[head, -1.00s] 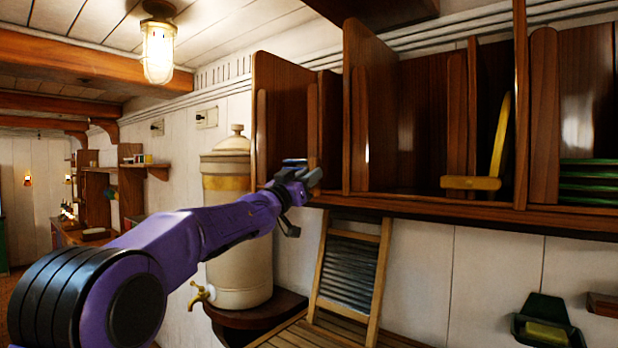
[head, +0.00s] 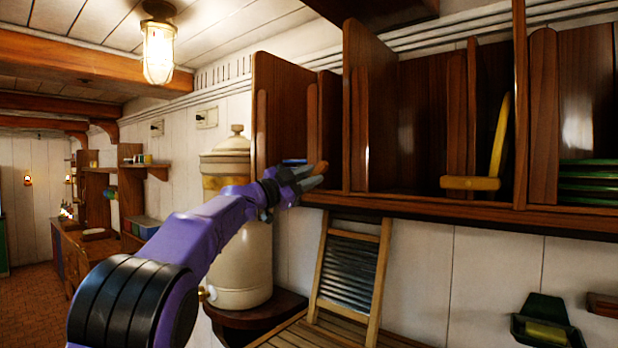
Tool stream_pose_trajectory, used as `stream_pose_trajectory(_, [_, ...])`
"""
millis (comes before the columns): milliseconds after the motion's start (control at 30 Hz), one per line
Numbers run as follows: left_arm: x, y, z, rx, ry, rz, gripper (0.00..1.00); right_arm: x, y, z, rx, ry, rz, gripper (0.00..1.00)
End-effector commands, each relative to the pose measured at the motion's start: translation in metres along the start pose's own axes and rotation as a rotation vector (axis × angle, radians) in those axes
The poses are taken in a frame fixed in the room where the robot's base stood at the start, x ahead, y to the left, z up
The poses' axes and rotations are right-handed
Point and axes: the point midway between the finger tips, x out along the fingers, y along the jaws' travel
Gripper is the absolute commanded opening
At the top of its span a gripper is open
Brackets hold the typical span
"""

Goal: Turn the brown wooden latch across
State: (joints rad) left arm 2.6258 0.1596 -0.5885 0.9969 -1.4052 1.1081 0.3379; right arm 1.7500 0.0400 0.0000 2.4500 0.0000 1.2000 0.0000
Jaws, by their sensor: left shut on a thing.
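The brown wooden latch (head: 319,167) shows only as a small orange-brown end at the front of the shelf unit, just right of my left fingertips. My left gripper (head: 307,173) reaches in from the left and is shut on it. The fingers hide most of the latch, so its exact angle is hard to tell. My right gripper is not in view.
The dark wooden shelf unit (head: 420,205) has upright dividers. A yellow bar (head: 470,183) and green plates (head: 588,182) are in its bays. Below stand a cream urn (head: 245,275) and a washboard (head: 350,270). A green soap holder (head: 540,310) hangs at lower right.

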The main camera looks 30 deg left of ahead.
Motion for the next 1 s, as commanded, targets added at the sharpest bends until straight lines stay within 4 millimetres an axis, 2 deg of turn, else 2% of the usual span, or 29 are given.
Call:
stream_pose_trajectory(600, [0.0002, 0.0001, 0.0003, 0.524, -0.002, 0.216, 0.00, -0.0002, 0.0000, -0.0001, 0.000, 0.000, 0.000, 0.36])
stream_pose_trajectory(1000, [0.0000, -0.0008, -0.0008, 0.723, 0.000, 0.295, 0.00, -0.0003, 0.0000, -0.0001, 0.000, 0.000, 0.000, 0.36])
